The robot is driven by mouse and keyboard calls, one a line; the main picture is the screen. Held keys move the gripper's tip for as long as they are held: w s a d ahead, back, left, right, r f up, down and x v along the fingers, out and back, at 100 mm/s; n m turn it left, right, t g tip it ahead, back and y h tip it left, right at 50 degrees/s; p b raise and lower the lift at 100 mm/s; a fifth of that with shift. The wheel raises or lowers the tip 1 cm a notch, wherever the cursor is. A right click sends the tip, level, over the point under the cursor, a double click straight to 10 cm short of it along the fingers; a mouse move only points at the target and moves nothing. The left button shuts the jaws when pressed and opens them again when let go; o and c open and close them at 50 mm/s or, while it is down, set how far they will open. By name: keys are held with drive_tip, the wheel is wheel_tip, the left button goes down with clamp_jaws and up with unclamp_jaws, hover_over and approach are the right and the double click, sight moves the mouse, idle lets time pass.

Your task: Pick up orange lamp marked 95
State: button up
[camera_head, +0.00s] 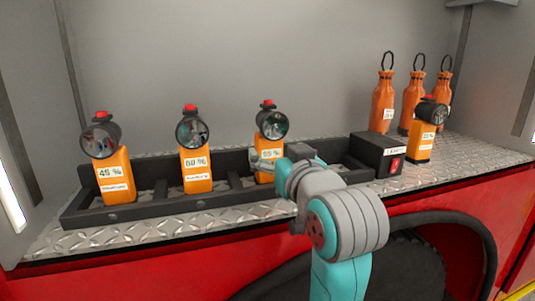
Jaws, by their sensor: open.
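Three orange lamps with black heads and red top buttons stand upright in a black rack (140,210). The right one (266,150) carries a white label that seems to read 95 %, partly covered by my gripper. The left lamp (113,172) is labelled 45 %. The middle lamp (196,170) has a label that looks like 60 or 80 %. My gripper (263,164) is open at the body of the right lamp, just in front of it. The far finger and any contact are hard to make out.
A black box (378,153) with a red switch ends the rack at the right. Another orange lamp (425,135) stands beyond it, in front of several orange bottles (384,105) with black loops. The metal shelf (480,150) is clear at the far right; a grey wall closes the back.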

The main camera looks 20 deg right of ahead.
sight(272, 143)
drive_tip(key=shift+w+d, duration=0.15)
drive_tip(key=shift+w, duration=1.3)
drive_tip(key=shift+w+d, duration=0.15)
drive_tip(key=shift+w, duration=1.25)
drive_tip(key=shift+r, duration=0.1)
clamp_jaws()
